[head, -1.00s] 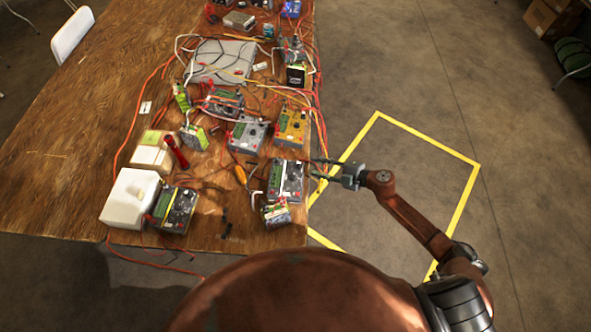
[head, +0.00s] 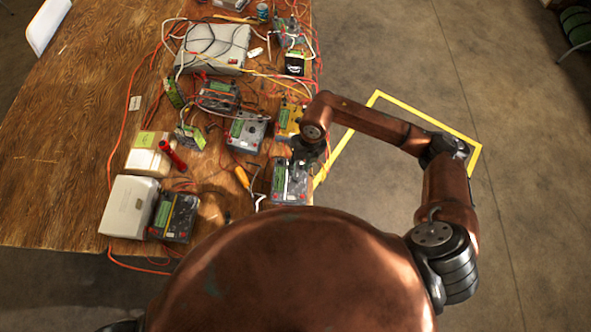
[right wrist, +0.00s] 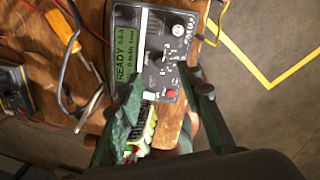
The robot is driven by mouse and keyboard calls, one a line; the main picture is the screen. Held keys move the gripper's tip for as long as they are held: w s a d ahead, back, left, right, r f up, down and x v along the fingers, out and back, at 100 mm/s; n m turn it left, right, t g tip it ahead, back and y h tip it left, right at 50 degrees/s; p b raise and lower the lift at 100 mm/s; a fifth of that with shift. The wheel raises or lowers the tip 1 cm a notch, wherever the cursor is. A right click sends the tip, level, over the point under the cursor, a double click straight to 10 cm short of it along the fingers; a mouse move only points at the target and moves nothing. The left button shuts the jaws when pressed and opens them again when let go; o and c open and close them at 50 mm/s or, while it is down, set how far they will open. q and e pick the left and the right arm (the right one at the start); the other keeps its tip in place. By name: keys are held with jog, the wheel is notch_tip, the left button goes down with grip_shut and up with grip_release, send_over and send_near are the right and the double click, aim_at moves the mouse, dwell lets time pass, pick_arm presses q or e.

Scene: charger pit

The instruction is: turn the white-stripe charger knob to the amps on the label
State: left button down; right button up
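A dark charger (head: 290,182) sits at the table's right edge in the head view. In the right wrist view this charger (right wrist: 127,18) shows a pale stripe, a green display reading READY, a light round knob (right wrist: 178,30), a darker knob and a red button. My right gripper (right wrist: 160,76) is open, its fingers apart over the charger's lower part, with nothing between them. In the head view the right gripper (head: 308,152) is over the charger's far end. A battery pack (right wrist: 148,128) lies by the charger, partly behind a finger; its label is unreadable. My left gripper is out of view.
A grey charger (head: 247,132), an orange charger (head: 287,121) and another dark charger (head: 175,217) stand nearby. A white box (head: 128,206), a red cylinder (head: 172,154), a screwdriver (head: 242,177) and loose cables crowd the table. Floor is open to the right.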

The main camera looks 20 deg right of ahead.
aim_at(297, 178)
jog(key=f, duration=0.6)
jog(key=shift+s+a+f, duration=0.1)
jog(key=shift+a+f, duration=0.15)
jog(key=shift+a, duration=0.15)
jog(key=shift+c, duration=0.6)
grip_shut()
